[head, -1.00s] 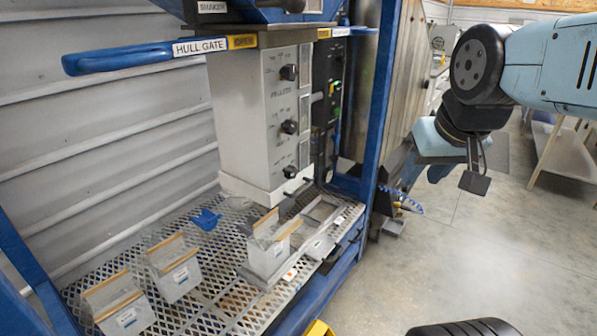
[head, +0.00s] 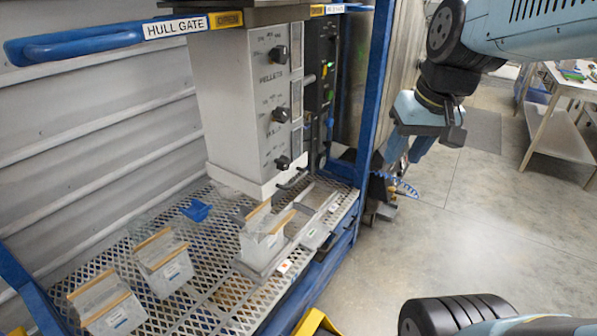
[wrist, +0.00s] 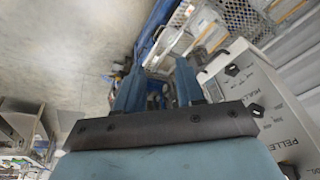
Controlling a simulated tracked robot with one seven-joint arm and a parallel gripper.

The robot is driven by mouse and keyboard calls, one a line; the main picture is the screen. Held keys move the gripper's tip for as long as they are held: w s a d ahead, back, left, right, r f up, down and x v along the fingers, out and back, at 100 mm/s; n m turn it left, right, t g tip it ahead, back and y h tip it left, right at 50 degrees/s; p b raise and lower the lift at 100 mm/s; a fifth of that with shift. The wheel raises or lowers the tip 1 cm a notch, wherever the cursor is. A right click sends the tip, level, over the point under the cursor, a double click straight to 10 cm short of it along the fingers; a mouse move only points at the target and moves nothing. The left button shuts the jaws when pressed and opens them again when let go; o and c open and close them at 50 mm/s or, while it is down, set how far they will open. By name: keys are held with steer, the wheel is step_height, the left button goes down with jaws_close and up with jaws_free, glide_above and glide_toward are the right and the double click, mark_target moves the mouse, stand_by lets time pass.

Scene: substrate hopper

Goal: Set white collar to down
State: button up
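A tall white hopper housing (head: 235,100) stands over the mesh deck in the head view, with dark knobs and a PELLETS label on its right face. A white band (head: 250,185) rings its lower end just above the deck; I take it for the white collar, but cannot tell its setting. In the wrist view the housing (wrist: 270,110) shows at the right, its lower end toward the top. My gripper (head: 405,160) hangs to the right of the frame, apart from the housing. In the wrist view its two blue fingers (wrist: 158,90) are spread with nothing between them.
Clear bins with wooden edges (head: 105,298) and a blue scoop (head: 197,210) sit on the mesh deck (head: 205,290). A blue upright (head: 375,90) stands between my gripper and the housing. A blue HULL GATE handle (head: 75,42) sticks out upper left.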

steer(key=w+a+f+g+y, duration=0.2)
steer(key=w+f+g+y, duration=0.1)
steer(key=w+f+y, duration=0.65)
steer(key=w+a+f+g+y, duration=0.1)
steer(key=w+f+g+y, duration=0.35)
steer(key=w+f, duration=0.85)
steer(key=a+t+y, duration=0.1)
steer(key=a+t, duration=0.1)
steer(key=a, duration=1)
steer(key=shift+w+a+r+m, duration=0.2)
steer(key=shift+a+m, duration=0.1)
steer(key=shift+a, duration=0.1)
jaws_close()
